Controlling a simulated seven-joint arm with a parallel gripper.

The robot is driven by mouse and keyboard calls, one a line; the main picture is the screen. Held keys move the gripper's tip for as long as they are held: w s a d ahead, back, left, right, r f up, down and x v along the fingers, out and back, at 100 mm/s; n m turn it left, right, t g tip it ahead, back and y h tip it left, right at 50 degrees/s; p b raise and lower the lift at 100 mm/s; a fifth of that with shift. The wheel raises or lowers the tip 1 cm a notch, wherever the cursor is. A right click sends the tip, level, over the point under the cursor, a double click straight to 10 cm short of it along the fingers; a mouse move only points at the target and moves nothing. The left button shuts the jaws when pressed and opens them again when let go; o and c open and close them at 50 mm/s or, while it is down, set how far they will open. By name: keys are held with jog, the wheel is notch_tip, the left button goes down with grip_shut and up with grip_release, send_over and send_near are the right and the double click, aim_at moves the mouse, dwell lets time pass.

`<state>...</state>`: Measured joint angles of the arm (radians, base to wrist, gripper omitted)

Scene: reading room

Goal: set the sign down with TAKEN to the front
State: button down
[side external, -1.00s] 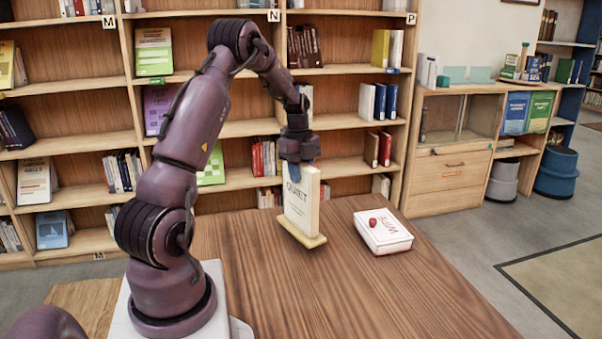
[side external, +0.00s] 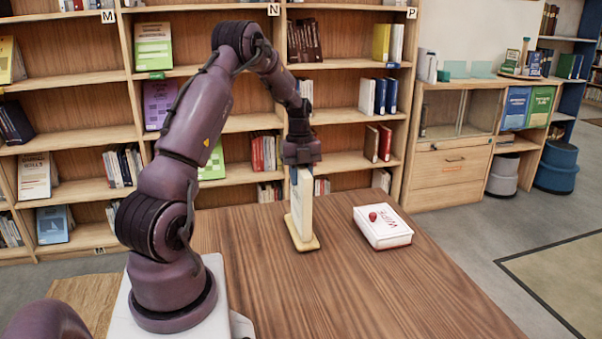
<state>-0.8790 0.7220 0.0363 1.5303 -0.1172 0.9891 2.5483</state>
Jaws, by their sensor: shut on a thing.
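The sign (side external: 303,208) is a cream upright panel on a yellowish foot, near the middle of the wooden table (side external: 370,295). It is seen nearly edge-on, so I cannot read any lettering on it now. My gripper (side external: 302,168) is above it, pointing down, with its fingers shut on the sign's top edge. The sign looks upright. Its foot is at or very close to the tabletop; I cannot tell whether it touches.
A white box (side external: 383,228) with red lettering and a small red knob lies on the table to the right of the sign. The table's front and right are clear. Bookshelves (side external: 225,130) stand behind the table.

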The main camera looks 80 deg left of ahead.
dwell(0.3)
jog(key=c, duration=0.8)
grip_release()
jog(key=shift+f, duration=0.1)
notch_tip(320, 180, up, 13)
jog(key=a, duration=0.1)
jog(key=shift+a, duration=0.3)
